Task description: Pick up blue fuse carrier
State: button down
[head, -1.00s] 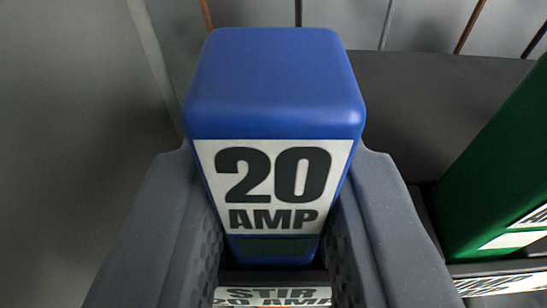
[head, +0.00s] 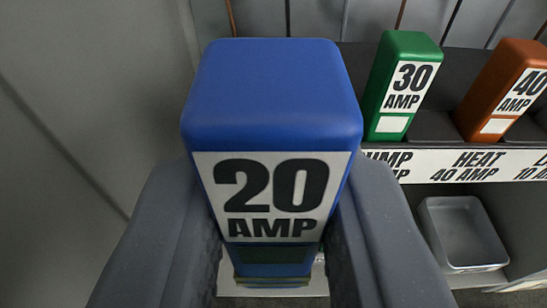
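The blue fuse carrier (head: 272,95) fills the middle of the head view. Its white label reads 20 AMP, and a dark band and yellowish metal strips show at its lower end. My gripper (head: 276,225) has one grey finger on each side of it, both pressed against its sides. The carrier is held upright, close to the camera, in front of the fuse panel and apart from it. The socket for it is hidden behind the carrier and my fingers.
A green 30 AMP carrier (head: 401,80) and an orange 40 AMP carrier (head: 506,85) stand in the panel at right. A labelled white strip (head: 430,168) runs below them. A metal tray (head: 462,232) lies lower right. A grey wall is at left.

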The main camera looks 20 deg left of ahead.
jog(key=f+v, duration=0.2)
jog(key=v, duration=0.8)
jog(key=w+d+f+m+h, duration=0.1)
jog(key=w+d+f, duration=0.35)
jog(key=f, duration=0.25)
jog(key=w+d+f+m+h+b, duration=0.1)
jog(key=w+d+f, duration=0.3)
jog(key=d+f, duration=0.3)
jog(key=w+d+f+m+h, duration=0.1)
jog(key=w+d+f, duration=0.35)
jog(key=f, duration=0.35)
jog(key=s+d+r+n+y+b, duration=0.3)
jog(key=s+r+b, duration=0.1)
jog(key=s, duration=0.2)
jog(key=w+p, duration=0.1)
jog(key=w, duration=0.4)
jog(key=w+f+p, duration=0.1)
jog(key=w, duration=0.4)
jog(key=w+d+p, duration=0.1)
jog(key=w, duration=0.4)
jog(key=shift+w+f, duration=0.15)
jog(key=shift+w, duration=0.1)
notch_tip(320, 180, down, 4)
jog(key=shift+r+b, duration=0.2)
jog(key=shift+b, duration=0.5)
jog(key=shift+r, duration=0.1)
